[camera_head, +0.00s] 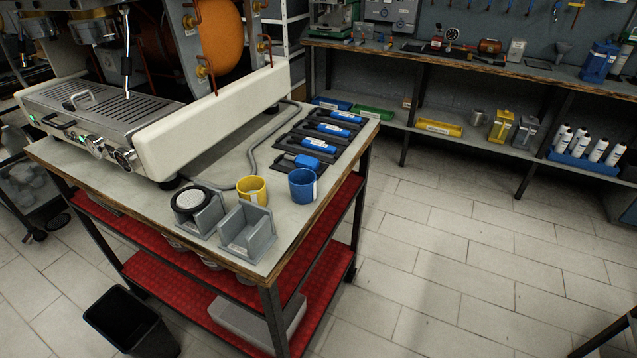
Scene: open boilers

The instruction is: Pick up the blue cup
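The blue cup (302,185) stands upright on the grey top of the workbench (330,148), near its right edge. A yellow cup (252,189) stands just to its left, with a small gap between them. A grey open holder (247,230) sits in front of the two cups. No gripper or arm of mine shows in this view.
An espresso machine (165,125) fills the bench's left side. A second grey holder bears a round black-rimmed piece (190,200). Blue-handled tools (335,130) lie behind the blue cup. A black bin (130,322) stands at lower left. Tiled floor right of the bench is clear.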

